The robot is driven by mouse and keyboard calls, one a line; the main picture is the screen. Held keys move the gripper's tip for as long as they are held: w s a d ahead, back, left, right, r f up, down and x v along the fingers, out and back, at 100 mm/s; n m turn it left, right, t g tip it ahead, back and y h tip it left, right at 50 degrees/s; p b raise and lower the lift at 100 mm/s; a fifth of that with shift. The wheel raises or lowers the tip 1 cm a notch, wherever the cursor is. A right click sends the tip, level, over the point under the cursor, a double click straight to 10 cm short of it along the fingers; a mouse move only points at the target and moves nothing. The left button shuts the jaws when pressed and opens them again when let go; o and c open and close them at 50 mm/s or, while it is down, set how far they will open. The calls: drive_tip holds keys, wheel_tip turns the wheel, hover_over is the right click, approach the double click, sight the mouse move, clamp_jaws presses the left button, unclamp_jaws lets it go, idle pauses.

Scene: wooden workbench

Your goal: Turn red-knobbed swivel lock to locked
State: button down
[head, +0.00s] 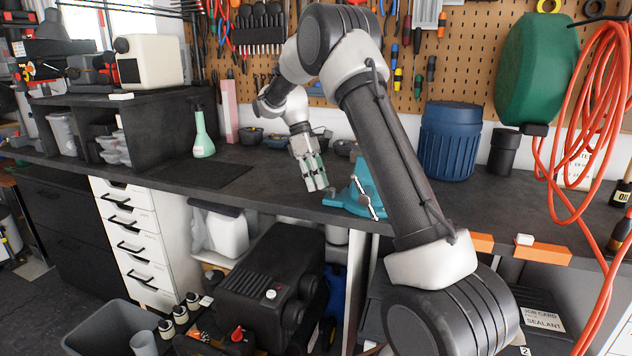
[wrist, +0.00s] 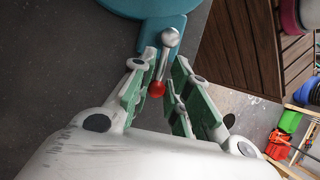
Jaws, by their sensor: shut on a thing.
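The swivel lock is a short silver lever (wrist: 165,62) with a round pivot end and a red knob (wrist: 156,89), in the wrist view. Its pivot sits on a teal lug (wrist: 164,32) at the edge of a round teal base. My gripper (wrist: 164,70) has its green-padded fingers on either side of the lever and knob, and is shut on the red-knobbed lever. In the head view my gripper (head: 318,186) points down at the bench's front edge, just left of the teal vise (head: 352,194). The red knob cannot be made out there.
Small bowls (head: 252,135) stand behind. A blue bin (head: 449,140) stands at the right. A drawer unit (head: 130,240) and dark machine (head: 270,280) are below.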

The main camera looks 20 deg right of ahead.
idle(0.3)
drive_tip(key=c, duration=1.5)
unclamp_jaws()
drive_tip(key=v, duration=1.2)
drive_tip(key=shift+d, duration=0.1)
